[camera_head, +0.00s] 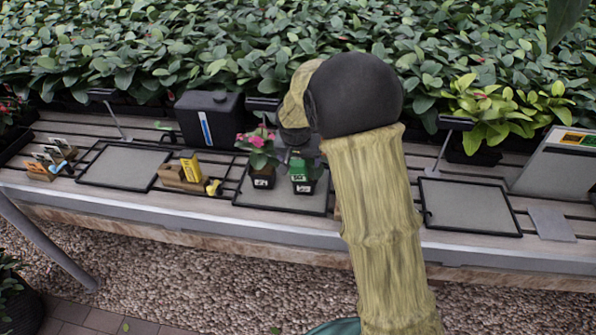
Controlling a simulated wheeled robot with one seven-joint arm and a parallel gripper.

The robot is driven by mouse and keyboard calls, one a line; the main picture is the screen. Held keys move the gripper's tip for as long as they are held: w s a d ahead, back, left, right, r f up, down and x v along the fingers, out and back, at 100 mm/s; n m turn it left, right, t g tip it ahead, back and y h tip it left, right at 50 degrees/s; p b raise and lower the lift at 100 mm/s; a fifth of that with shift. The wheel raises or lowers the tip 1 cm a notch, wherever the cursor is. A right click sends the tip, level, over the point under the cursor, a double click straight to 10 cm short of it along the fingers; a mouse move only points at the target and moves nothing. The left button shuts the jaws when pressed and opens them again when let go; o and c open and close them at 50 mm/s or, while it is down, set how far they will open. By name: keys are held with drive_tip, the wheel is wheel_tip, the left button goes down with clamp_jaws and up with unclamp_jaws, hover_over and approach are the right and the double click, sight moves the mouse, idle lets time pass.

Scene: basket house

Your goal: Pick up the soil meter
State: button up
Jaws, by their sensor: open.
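A small green device with a white marking, which looks like the soil meter (298,168), stands upright at the right black pot (304,186) on the bench. Whether its lower part is in the pot is too small to tell. My arm rises in front of the bench and bends over toward the two pots. My gripper (297,148) is at the arm's far end, just above and behind the green device, open. Its fingers are mostly hidden or too small to make out. I cannot tell whether it touches the device.
A pot with pink flowers (258,152) stands close left of the green device. A wooden block with yellow items (182,175) sits further left. A black canister (209,118) stands behind. Empty framed mats lie left (124,166) and right (468,205). Dense leaves fill the back.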

sight(297, 161)
drive_tip(key=x, duration=0.4)
drive_tip(key=shift+w+a+f, duration=0.2)
drive_tip(key=shift+a+f, duration=0.1)
drive_tip(key=shift+f, duration=0.05)
drive_tip(key=shift+c, duration=0.2)
drive_tip(key=c, duration=1.2)
drive_tip(key=shift+c, duration=0.2)
drive_tip(key=shift+r, duration=0.1)
wheel_tip(297, 161, up, 10)
